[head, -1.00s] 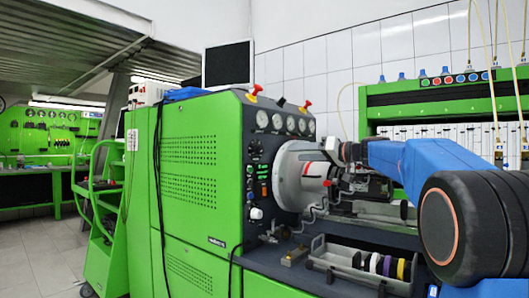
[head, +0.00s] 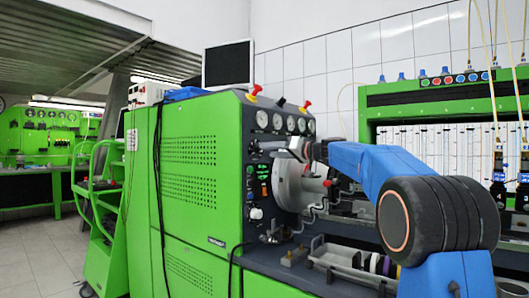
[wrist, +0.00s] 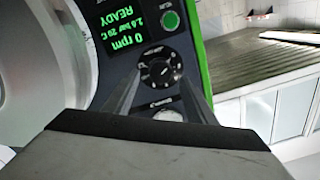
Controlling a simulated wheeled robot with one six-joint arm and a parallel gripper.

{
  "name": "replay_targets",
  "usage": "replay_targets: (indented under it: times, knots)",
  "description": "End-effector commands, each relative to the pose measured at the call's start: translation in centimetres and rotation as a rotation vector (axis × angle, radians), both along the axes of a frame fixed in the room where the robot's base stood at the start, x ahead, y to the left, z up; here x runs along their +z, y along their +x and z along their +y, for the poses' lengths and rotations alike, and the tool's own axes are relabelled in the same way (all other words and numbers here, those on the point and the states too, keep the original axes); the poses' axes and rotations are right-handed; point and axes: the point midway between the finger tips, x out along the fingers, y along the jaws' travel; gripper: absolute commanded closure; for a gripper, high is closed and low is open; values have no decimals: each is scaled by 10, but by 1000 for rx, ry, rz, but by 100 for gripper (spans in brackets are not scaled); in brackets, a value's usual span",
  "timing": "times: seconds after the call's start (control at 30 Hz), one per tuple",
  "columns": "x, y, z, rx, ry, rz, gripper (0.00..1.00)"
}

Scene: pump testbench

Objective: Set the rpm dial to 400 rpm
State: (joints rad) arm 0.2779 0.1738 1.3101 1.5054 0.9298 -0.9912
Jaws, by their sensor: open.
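The rpm dial is a round black knob (wrist: 161,69) with pale marks around it, seen in the wrist view between my two fingertips. My gripper (wrist: 160,76) is open, with one finger on each side of the dial's image. I cannot tell whether the fingers touch it. The wrist picture is upside down. In the head view my gripper (head: 275,147) is in front of the bench's dark control panel, near the dial, which is small there.
A green button (wrist: 170,20) lies beside the display. A pale round part (wrist: 167,115) is partly hidden behind my gripper. In the head view a large grey-white drum (head: 287,187) stands right of the panel, below my arm. A tray (head: 340,258) of rings lies lower right.

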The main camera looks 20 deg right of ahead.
Motion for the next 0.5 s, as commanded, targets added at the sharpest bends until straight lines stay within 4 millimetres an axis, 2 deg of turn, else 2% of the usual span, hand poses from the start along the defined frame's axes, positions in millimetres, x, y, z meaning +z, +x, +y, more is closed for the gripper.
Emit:
replay_targets:
  times: [0.2, 0.5]
  knots:
    - [0, 23, 18, 2, 1, -1, 49]
    - [0, 31, 24, 0, 1, 1, 49]
